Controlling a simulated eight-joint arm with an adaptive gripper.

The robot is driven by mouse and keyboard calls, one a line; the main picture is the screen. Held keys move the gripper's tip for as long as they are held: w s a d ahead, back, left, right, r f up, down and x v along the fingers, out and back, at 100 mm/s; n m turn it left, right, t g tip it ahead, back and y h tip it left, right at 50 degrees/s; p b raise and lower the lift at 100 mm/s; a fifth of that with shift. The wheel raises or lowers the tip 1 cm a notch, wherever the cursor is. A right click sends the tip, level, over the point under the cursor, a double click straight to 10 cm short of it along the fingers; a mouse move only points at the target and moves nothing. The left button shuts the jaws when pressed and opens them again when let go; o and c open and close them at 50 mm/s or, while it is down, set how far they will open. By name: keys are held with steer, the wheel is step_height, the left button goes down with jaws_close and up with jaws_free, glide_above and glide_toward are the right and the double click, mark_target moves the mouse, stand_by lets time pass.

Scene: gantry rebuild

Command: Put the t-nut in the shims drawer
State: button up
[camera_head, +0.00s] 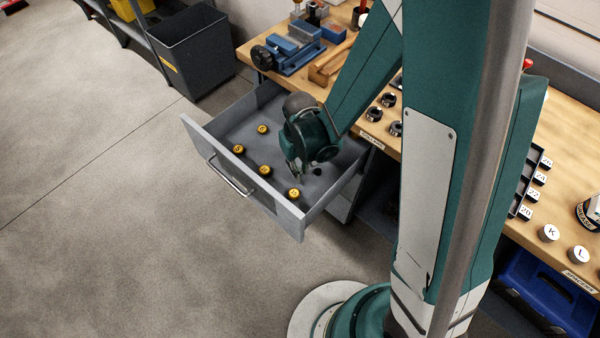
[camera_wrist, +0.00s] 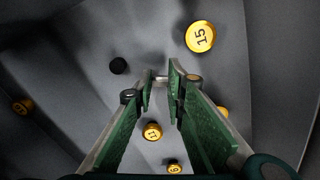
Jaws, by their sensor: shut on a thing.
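My gripper (camera_head: 298,174) reaches down into an open grey drawer (camera_head: 207,146) under the bench. In the wrist view the fingertips (camera_wrist: 161,82) are close together with a small grey piece (camera_wrist: 160,76) between them, which I take as the t-nut. Its shape is mostly hidden by the fingers. I cannot read a label on the drawer front. Inside lie several round yellow-topped pieces with numbers, one marked 15 (camera_wrist: 201,37) and another 11 (camera_wrist: 152,132). A small black round thing (camera_wrist: 118,65) lies on the drawer floor.
The wooden bench (camera_head: 480,165) holds a blue vise (camera_head: 290,55), black ring parts (camera_head: 388,100), and white knobs marked K (camera_head: 548,233) and L. A grey bin (camera_head: 195,55) stands beyond the drawer. A blue toolbox (camera_head: 545,290) sits below the bench. The floor at left is clear.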

steer(key=shift+f, duration=0.9)
steer(key=shift+f+b, duration=0.15)
steer(key=shift+b, duration=0.2)
steer(key=o, duration=0.8)
steer(key=shift+c, duration=0.2)
steer(key=shift+r, duration=0.25)
step_height(320, 180, up, 12)
steer(key=p, duration=0.3)
steer(key=shift+p, duration=0.35)
steer(key=shift+f, duration=0.1)
